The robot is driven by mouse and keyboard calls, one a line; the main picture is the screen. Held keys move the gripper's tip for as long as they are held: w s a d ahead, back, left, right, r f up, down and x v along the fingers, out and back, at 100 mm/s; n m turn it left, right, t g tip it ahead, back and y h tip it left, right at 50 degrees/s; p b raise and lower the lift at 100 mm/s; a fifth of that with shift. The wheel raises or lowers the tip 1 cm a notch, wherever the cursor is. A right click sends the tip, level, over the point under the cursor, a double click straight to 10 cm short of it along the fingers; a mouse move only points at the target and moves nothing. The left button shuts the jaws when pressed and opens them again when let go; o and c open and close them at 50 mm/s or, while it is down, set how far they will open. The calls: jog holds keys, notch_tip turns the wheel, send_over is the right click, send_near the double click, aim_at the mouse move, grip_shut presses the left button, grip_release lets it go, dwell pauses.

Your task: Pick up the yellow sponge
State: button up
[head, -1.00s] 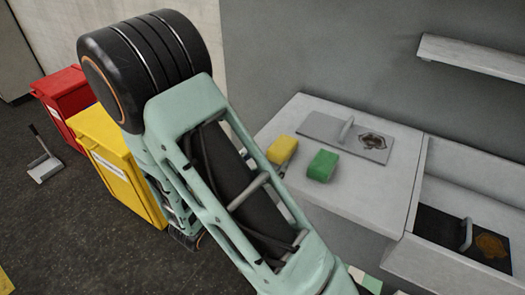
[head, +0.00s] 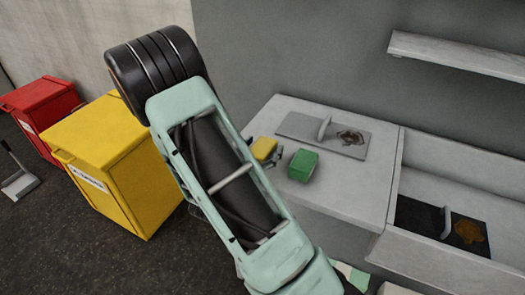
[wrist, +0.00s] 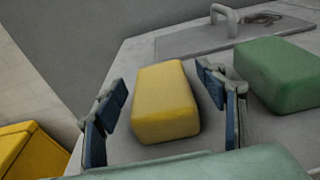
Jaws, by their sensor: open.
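The yellow sponge (wrist: 165,103) lies on the grey counter between the two open fingers of my gripper (wrist: 165,115) in the wrist view. A gap shows on each side of it, so the fingers do not appear to touch it. In the head view the yellow sponge (head: 264,149) is partly hidden behind my arm, with parts of my gripper (head: 267,153) beside it. A green sponge (wrist: 279,74) lies just right of the right finger; it also shows in the head view (head: 303,165).
A grey plate with a handle (head: 298,127) lies behind the sponges on the counter (head: 345,193). A sink-like basin (head: 420,262) is at the right, below a wall shelf (head: 455,54). A yellow bin (head: 108,140) and a red bin (head: 40,104) stand at the left.

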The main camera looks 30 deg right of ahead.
jog(key=shift+c, duration=0.4)
jog(key=c, duration=0.9)
jog(key=shift+c, duration=0.2)
jog(key=shift+r, duration=0.1)
